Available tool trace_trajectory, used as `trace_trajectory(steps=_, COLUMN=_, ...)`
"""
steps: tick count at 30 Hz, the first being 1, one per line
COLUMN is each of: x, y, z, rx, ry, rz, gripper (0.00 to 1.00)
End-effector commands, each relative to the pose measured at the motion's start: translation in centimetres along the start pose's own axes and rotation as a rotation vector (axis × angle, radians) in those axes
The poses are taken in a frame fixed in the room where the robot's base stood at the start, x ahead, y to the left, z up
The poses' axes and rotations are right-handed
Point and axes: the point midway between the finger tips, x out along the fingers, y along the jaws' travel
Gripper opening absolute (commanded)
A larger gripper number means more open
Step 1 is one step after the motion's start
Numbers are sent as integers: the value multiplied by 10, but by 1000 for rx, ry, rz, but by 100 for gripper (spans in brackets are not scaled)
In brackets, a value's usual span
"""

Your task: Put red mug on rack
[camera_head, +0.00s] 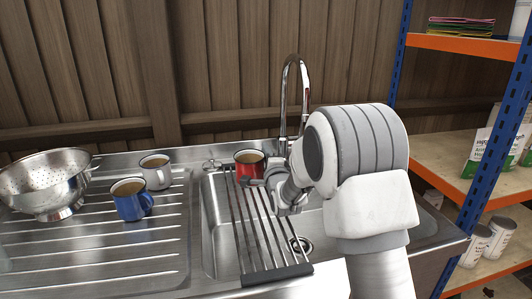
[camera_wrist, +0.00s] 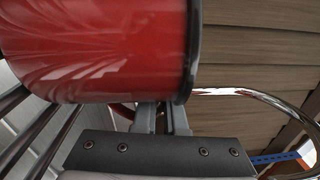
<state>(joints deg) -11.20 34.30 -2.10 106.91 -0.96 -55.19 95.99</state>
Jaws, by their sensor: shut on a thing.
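The red mug (camera_head: 249,165) is upright at the far end of the dark-barred rack (camera_head: 278,274) that lies across the sink. I cannot tell whether its base touches the bars. My gripper (camera_head: 264,181) reaches it from the right and is shut on its handle side. In the wrist view the red mug (camera_wrist: 95,50) fills the upper left, its dark rim toward the right. My gripper's fingers (camera_wrist: 160,117) are close together below it, by the partly hidden handle. Some rack bars show at the wrist view's left edge.
A blue mug (camera_head: 131,200), a grey mug (camera_head: 156,171) and a metal colander (camera_head: 45,184) stand on the drainboard at left. The tap (camera_head: 301,85) rises behind the sink, close to my arm. An orange-and-blue shelf (camera_head: 465,45) stands at right. The front drainboard is clear.

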Motion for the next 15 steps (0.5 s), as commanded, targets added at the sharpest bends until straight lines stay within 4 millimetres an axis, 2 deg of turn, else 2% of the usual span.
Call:
trace_trajectory(steps=1, x=0, y=2, z=0, rx=0, ry=0, rz=-2, gripper=0)
trace_trajectory(steps=3, x=0, y=1, z=0, rx=0, ry=0, rz=0, gripper=18)
trace_trajectory(steps=6, x=0, y=1, z=0, rx=0, ry=0, rz=0, gripper=36)
trace_trajectory(steps=7, x=0, y=1, z=0, rx=0, ry=0, rz=0, gripper=39)
trace_trajectory(steps=15, x=0, y=1, z=0, rx=0, ry=0, rz=0, gripper=39)
